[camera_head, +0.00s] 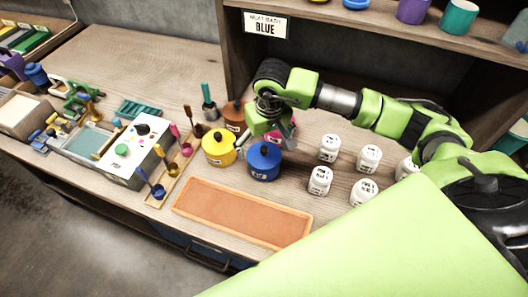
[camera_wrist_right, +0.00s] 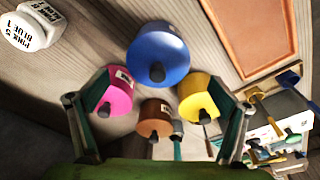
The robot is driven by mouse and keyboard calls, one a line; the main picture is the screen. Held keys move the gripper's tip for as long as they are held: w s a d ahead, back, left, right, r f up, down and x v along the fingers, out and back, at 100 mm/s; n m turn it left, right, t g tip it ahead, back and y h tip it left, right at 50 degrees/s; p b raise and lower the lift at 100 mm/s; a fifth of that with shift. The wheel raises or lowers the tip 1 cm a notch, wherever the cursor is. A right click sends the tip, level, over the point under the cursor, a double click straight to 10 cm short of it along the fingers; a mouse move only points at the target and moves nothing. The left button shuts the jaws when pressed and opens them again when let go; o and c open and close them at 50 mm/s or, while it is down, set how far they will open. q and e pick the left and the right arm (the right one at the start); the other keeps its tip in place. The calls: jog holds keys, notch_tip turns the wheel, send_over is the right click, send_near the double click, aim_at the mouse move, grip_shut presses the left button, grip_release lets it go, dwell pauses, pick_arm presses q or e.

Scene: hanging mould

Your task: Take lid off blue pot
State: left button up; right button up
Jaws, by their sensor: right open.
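The blue pot (camera_head: 264,166) stands upright on the wooden bench with its blue lid (camera_head: 263,153) on, a dark knob in the lid's middle. My right gripper (camera_head: 266,136) is above and just behind the pot, pointing down, empty. In the right wrist view the open fingers (camera_wrist_right: 156,102) spread wide. There the blue pot (camera_wrist_right: 158,45) with its dark knob (camera_wrist_right: 157,72) lies ahead of the fingers, apart from them. My left gripper is not in view.
A yellow pot (camera_head: 218,151) stands close left of the blue one. A pink pot (camera_wrist_right: 112,92) and a brown pot (camera_wrist_right: 155,117) stand behind. White jars (camera_head: 320,181) stand to the right. An orange tray (camera_head: 243,211) lies in front.

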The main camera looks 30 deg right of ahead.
aim_at(265, 148)
jog(key=f, duration=0.1)
jog(key=f+p, duration=0.1)
jog(key=f, duration=0.1)
jog(key=shift+w+d+f, duration=0.15)
jog(key=shift+w+d, duration=0.05)
jog(key=shift+w, duration=0.1)
jog(key=shift+f, duration=0.25)
jog(key=shift+c, duration=1.4)
jog(key=c, duration=0.9)
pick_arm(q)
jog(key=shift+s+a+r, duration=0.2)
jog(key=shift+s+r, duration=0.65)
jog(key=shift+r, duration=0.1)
pick_arm(e)
jog(key=shift+w, duration=0.1)
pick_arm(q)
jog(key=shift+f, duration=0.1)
pick_arm(e)
jog(key=shift+r, duration=0.1)
